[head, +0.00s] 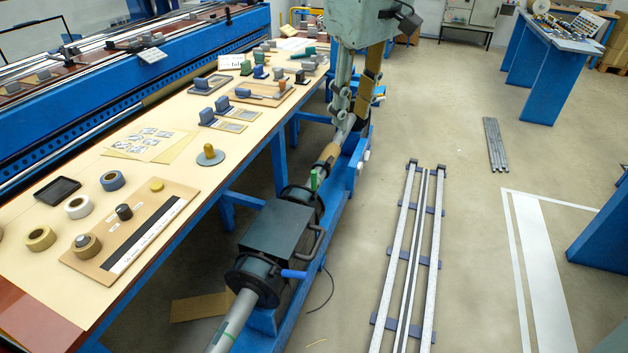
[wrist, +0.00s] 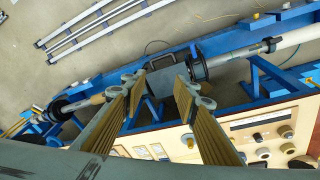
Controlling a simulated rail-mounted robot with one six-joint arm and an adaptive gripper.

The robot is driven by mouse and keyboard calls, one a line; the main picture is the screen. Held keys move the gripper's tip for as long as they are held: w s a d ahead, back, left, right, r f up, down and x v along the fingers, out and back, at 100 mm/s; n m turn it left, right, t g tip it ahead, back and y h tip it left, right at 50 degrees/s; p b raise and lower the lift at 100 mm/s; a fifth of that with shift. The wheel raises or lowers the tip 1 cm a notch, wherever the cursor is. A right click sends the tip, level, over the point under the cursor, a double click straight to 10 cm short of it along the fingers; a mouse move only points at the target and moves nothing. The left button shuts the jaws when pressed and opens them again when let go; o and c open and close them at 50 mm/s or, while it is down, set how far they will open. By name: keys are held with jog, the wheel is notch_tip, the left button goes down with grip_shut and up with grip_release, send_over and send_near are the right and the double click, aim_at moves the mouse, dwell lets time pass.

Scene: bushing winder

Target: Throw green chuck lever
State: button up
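The green chuck lever (head: 314,180) is a small upright green piece at the far black chuck flange (head: 301,203) on the winder shaft, in the head view. My gripper (head: 352,112) points downward above the shaft, beyond and above the lever, and apart from it. In the wrist view my gripper's two fingers (wrist: 160,72) stand apart with nothing between them, so it is open. I cannot make out the green lever in the wrist view; a finger may hide it.
A dark box (head: 276,229) with a blue-handled lever (head: 293,274) sits on the shaft nearer the camera. A parts-covered table (head: 233,150) runs along the left. Metal rails (head: 408,250) lie on the floor at right, with open floor around them.

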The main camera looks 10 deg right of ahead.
jog(key=w+f+n, duration=0.2)
jog(key=w+f, duration=0.3)
jog(key=w, duration=0.7)
jog(key=n+g+p, duration=0.2)
jog(key=n+p, duration=0.1)
jog(key=n, duration=0.3)
send_over(314, 180)
notch_tip(314, 180, down, 28)
jog(key=shift+w+d+f, duration=0.15)
jog(key=shift+w+f, duration=0.5)
jog(key=shift+f, duration=0.2)
jog(key=shift+f+b, duration=1.15)
jog(key=shift+f, duration=5.75)
grip_shut()
